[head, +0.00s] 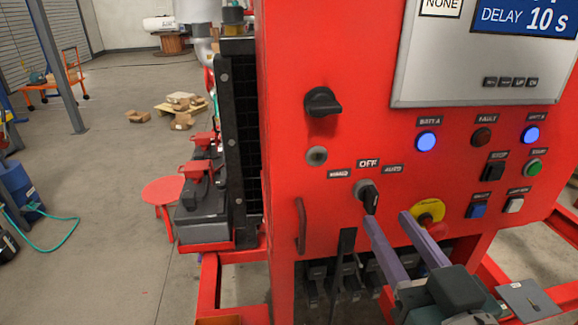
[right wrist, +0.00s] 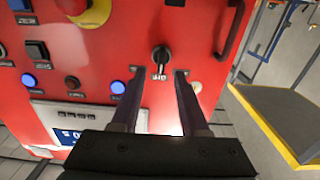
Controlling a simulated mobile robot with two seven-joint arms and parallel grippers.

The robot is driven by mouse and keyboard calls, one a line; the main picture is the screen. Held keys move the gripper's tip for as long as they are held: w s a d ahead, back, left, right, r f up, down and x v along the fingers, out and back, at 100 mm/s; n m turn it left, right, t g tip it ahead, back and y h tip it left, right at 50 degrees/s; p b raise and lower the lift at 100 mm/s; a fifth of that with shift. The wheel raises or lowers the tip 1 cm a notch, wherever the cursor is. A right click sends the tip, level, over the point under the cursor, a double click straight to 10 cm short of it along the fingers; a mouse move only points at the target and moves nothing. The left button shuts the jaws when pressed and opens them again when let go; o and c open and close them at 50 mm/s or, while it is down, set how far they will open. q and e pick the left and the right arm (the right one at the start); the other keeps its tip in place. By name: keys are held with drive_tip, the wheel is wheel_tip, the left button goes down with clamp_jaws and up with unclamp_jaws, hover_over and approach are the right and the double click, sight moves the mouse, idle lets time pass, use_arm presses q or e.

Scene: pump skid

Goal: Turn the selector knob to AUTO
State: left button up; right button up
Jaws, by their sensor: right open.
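The black selector knob (head: 369,197) is on the red panel (head: 285,120), under an OFF label (head: 368,163). A label at left is hard to read; the AUTO label (head: 393,169) is at right. The knob's grip stands roughly upright, toward OFF. My right gripper (head: 390,216) is open, its two fingers pointing at the panel just below and right of the knob in the head view. In the right wrist view, which is upside down, the knob (right wrist: 160,56) appears beyond the gap between the fingertips (right wrist: 160,72), with no visible contact. My left gripper is out of view.
A red emergency stop (head: 432,228) on a yellow ring (head: 428,210) is close beside my right finger. A curved handle (head: 300,225) is left of the knob. A key switch (head: 317,155) and a larger black knob (head: 322,102) are above. Lit blue lamps (head: 427,142) and buttons are at right.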

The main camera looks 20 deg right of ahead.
sight(375, 204)
drive_tip(key=x, duration=0.5)
drive_tip(key=shift+a, duration=0.1)
clamp_jaws()
idle(0.3)
